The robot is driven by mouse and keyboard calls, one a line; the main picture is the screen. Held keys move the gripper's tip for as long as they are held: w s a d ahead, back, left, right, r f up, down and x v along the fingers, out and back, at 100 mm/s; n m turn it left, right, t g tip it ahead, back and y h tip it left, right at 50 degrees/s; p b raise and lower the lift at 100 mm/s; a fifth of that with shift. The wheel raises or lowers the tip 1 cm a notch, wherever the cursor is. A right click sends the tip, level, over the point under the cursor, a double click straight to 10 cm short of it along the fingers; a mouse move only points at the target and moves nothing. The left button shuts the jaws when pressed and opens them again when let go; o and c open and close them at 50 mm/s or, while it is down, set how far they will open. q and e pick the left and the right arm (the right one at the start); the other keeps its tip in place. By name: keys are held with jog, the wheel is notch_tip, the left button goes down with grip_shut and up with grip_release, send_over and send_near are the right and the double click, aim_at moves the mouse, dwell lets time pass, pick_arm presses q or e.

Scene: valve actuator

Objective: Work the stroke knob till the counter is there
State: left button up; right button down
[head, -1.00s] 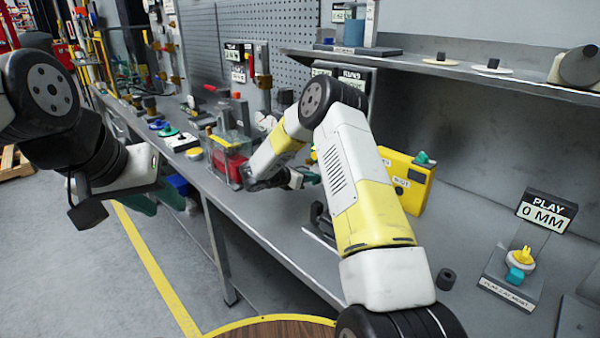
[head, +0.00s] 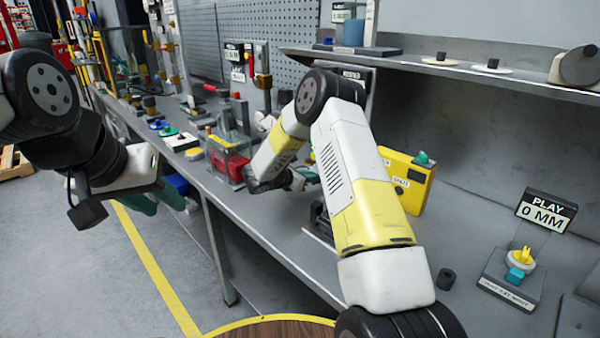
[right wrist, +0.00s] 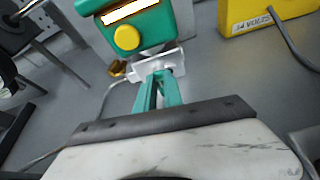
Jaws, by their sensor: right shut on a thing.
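In the right wrist view, a green unit (right wrist: 150,25) with a round yellow button (right wrist: 126,38) and a pale, blank-looking strip stands in front of my right gripper. The teal fingers of my right gripper (right wrist: 160,76) are close together, shut on a pale grey-white part (right wrist: 138,73) below the green unit. I cannot tell for sure whether this is the stroke knob. In the head view my right forearm hides most of this spot, and I can read no stroke counter. My left gripper (head: 155,199) hangs in front of the bench's edge, its teal fingers apart and empty.
A yellow box (head: 405,180) stands behind my right arm. A PLAY 0 MM sign (head: 545,210) stands above a yellow-and-teal knob (head: 519,262) at the right. A clear case with red inside (head: 228,155) stands left of my right wrist. A dark ring (head: 446,279) lies on the bench.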

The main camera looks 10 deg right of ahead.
jog(key=m, duration=0.1)
jog(key=m+t+y, duration=0.1)
jog(key=s+m+t, duration=0.1)
jog(key=shift+d+f+m, duration=0.25)
jog(key=shift+d+m, duration=0.05)
jog(key=shift+t, duration=0.3)
dwell(0.3)
jog(key=c, duration=1.5)
grip_release()
jog(key=shift+o, duration=0.2)
jog(key=shift+v, duration=3.9)
